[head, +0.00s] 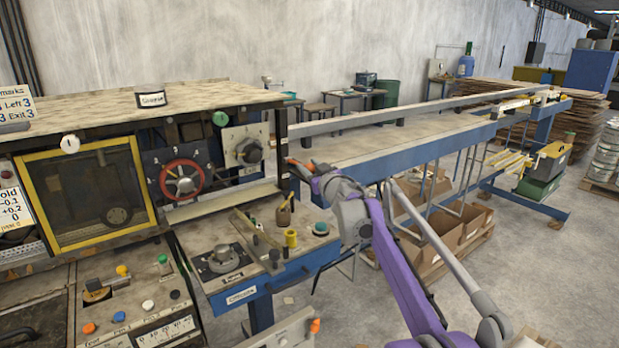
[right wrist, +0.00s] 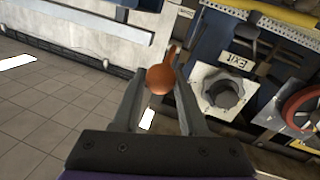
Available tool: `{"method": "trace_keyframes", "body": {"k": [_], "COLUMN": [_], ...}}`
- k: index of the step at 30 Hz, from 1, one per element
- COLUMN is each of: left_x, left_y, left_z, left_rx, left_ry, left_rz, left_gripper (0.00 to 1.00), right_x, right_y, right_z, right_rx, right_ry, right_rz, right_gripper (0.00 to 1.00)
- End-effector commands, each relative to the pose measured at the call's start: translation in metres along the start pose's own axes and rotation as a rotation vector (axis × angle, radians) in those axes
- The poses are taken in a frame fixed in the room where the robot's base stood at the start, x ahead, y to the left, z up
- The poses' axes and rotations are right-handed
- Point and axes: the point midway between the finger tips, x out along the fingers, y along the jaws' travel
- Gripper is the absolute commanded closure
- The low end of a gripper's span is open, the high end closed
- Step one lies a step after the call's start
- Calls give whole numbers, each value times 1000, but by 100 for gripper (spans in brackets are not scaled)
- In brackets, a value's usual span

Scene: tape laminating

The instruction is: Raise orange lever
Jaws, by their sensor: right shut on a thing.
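The orange lever (right wrist: 161,78) has a round orange knob on a short stem, seen in the right wrist view. It sits between the fingertips of my right gripper (right wrist: 158,82), which is shut on it. In the head view my right gripper (head: 301,168) is at the right end of the machine, beside the panel with the grey dial (head: 248,151). The lever's knob is mostly hidden there by the gripper. My left gripper is not in view.
In the right wrist view the grey dial (right wrist: 222,92) with an EXIT label and a red handwheel (right wrist: 303,108) are at the right. A blue-edged control table (head: 237,293) lies below the gripper in the head view. A long conveyor table (head: 400,148) extends right.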

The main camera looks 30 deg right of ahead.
Motion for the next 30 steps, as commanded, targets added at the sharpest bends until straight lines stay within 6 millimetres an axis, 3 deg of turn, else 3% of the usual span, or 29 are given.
{"method": "trace_keyframes", "body": {"k": [6, 12, 19, 30], "left_x": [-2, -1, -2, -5], "left_y": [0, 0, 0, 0], "left_z": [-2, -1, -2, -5], "left_rx": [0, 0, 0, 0], "left_ry": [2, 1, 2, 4], "left_rz": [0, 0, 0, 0], "left_gripper": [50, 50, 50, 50], "right_x": [7, 13, 21, 29], "right_y": [5, 7, 8, 8], "right_z": [-27, -41, -53, -62], "right_rx": [2, -6, -29, -27], "right_ry": [1, -28, -139, -135], "right_rz": [2, -4, -24, -23], "right_gripper": [100, 100, 100, 100]}}
